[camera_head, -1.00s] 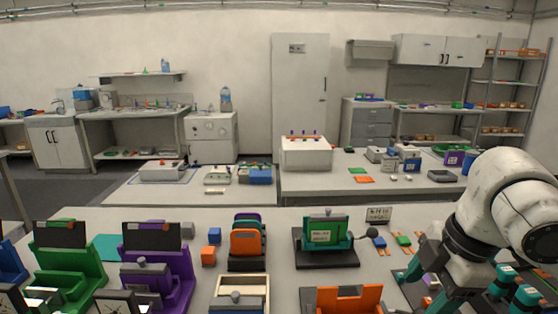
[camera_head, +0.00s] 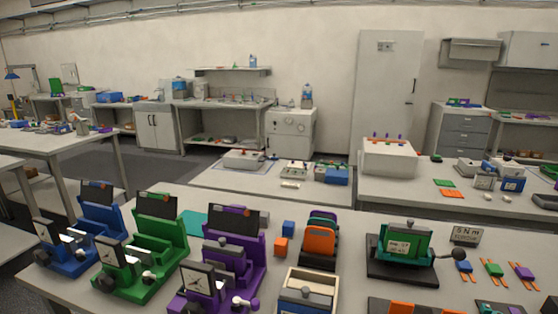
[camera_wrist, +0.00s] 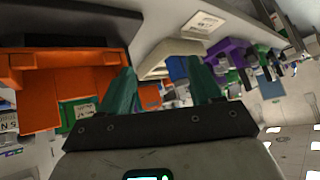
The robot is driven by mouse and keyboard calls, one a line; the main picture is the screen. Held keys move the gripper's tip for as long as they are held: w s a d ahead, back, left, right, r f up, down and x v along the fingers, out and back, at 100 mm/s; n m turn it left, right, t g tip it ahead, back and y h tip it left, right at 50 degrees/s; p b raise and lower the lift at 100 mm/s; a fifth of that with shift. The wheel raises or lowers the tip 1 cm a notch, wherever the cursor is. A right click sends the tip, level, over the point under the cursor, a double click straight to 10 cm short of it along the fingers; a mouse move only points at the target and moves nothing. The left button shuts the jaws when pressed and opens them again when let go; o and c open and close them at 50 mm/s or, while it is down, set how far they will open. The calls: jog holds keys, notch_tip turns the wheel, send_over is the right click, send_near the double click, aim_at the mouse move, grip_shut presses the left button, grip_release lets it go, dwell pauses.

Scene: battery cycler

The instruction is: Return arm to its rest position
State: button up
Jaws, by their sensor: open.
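My gripper (camera_wrist: 160,98) shows in the wrist view with two green fingers spread apart and nothing between them. Beyond the fingers, the wrist view is tilted, with the bench and its devices at odd angles. A large orange holder (camera_wrist: 65,70) stands to the left of the fingers, with a green, labelled block (camera_wrist: 80,112) at it. A purple device (camera_wrist: 228,55) lies beyond to the right. In the head view my arm and gripper are out of the picture.
The near bench carries blue (camera_head: 85,232), green (camera_head: 150,250) and purple (camera_head: 232,250) cycler stations, an orange block rack (camera_head: 320,240) and a green device on a black base (camera_head: 402,250). A side table (camera_head: 60,145) stands at the left.

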jog(key=s+f+m+g+h, duration=0.2)
jog(key=s+f+m+g, duration=0.1)
jog(key=s+f, duration=0.9)
jog(key=s+d+f+g+h, duration=0.1)
jog(key=s+d+f, duration=0.2)
jog(key=s, duration=0.3)
jog(key=s+d+f+m+g+h, duration=0.1)
jog(key=s+d+f+g+h, duration=0.1)
jog(key=s+d+f, duration=0.2)
jog(key=shift+s+f+m, duration=0.15)
jog(key=shift+s+m, duration=0.15)
jog(key=shift+s, duration=0.9)
